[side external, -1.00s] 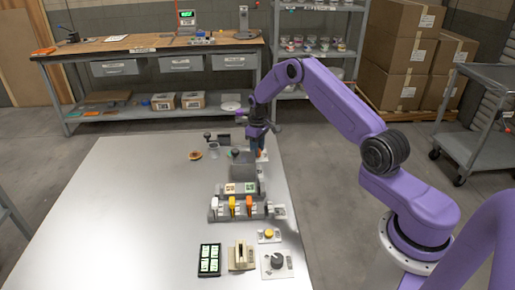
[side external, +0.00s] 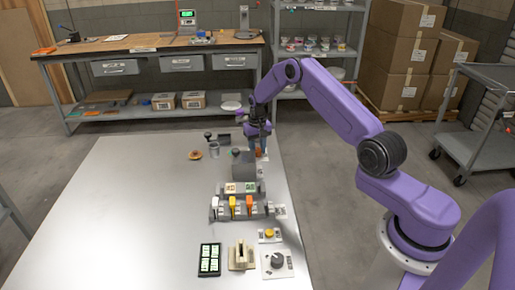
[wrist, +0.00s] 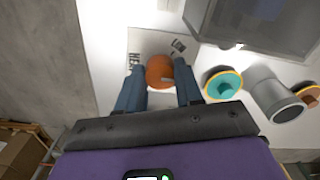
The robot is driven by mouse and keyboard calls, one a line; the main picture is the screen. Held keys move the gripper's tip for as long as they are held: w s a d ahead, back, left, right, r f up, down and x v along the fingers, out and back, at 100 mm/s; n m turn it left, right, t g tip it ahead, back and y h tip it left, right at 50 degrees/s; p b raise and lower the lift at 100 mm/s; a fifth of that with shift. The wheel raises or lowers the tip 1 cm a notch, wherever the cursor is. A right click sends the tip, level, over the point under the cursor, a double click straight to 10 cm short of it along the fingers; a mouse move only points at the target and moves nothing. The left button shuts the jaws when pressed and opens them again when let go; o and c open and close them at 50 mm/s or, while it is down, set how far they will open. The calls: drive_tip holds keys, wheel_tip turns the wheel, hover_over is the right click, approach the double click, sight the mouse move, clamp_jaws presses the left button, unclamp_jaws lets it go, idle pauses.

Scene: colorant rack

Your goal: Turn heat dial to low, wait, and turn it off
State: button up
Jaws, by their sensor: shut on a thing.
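The heat dial is a round orange-red knob (wrist: 160,71) on a pale plate with the printed word HEAT (wrist: 134,62) in the wrist view. In the side external view a small bit of the orange dial (side external: 258,153) shows below my gripper (side external: 257,148), at the far right of the table. In the wrist view my gripper (wrist: 160,76) has its two blue fingers on either side of the knob, closed on it. A small dark mark shows on the plate to the upper right of the knob. The dial's exact setting cannot be read.
A grey box-like unit (wrist: 255,22) stands close to the right of the dial in the wrist view. A teal and orange round piece (wrist: 222,84) and a grey cup (wrist: 277,100) are nearby. The table's left half (side external: 120,220) is clear.

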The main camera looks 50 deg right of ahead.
sight(257, 150)
idle(0.4)
drive_tip(key=o, duration=1)
drive_tip(key=shift+o, duration=0.2)
wheel_tip(257, 150, up, 18)
drive_tip(key=shift+f, duration=0.25)
